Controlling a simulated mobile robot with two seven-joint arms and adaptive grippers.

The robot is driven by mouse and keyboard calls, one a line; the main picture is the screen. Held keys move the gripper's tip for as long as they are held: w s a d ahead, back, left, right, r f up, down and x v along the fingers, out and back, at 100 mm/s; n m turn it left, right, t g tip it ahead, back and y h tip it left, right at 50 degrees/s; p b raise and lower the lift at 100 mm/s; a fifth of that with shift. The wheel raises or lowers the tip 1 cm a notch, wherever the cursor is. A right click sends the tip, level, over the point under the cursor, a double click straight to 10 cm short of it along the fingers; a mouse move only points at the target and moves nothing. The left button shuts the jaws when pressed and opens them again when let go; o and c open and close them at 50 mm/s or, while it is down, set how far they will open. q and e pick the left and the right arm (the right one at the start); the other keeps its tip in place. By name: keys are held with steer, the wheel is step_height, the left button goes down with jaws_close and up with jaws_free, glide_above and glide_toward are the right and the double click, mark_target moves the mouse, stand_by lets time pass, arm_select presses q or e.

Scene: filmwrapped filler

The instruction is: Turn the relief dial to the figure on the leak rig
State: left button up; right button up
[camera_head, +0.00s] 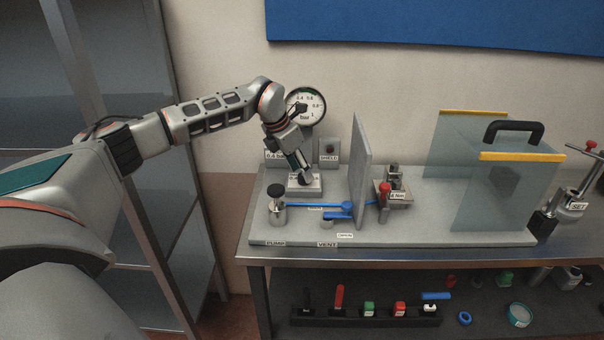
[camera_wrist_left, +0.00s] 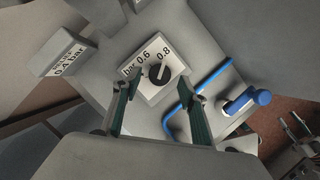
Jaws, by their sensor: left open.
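The relief dial (camera_wrist_left: 160,74) is a black round knob with a light pointer mark, on a white plate reading "bar", 0.6 and 0.8. It sits on a small grey block (camera_head: 304,190) on the leak rig (camera_head: 420,232). A card (camera_wrist_left: 67,61) beside it reads 0.4 bar; it also shows in the head view (camera_head: 274,157). My left gripper (camera_wrist_left: 158,88) is open, one finger on each side of the dial plate in the wrist view, with nothing between them. I cannot tell whether they touch the knob. In the head view this gripper (camera_head: 304,174) hides most of the dial.
A round gauge (camera_head: 306,107) stands behind my wrist. A silver pump with a black knob (camera_head: 277,204) and a blue tube (camera_head: 320,205) are close by. An upright grey panel (camera_head: 361,170) stands right of the dial. A clear shield with a black handle (camera_head: 508,190) is farther right.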

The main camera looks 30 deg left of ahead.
arm_select(q)
steer(key=shift+x, duration=1.2)
steer(key=c, duration=1.1)
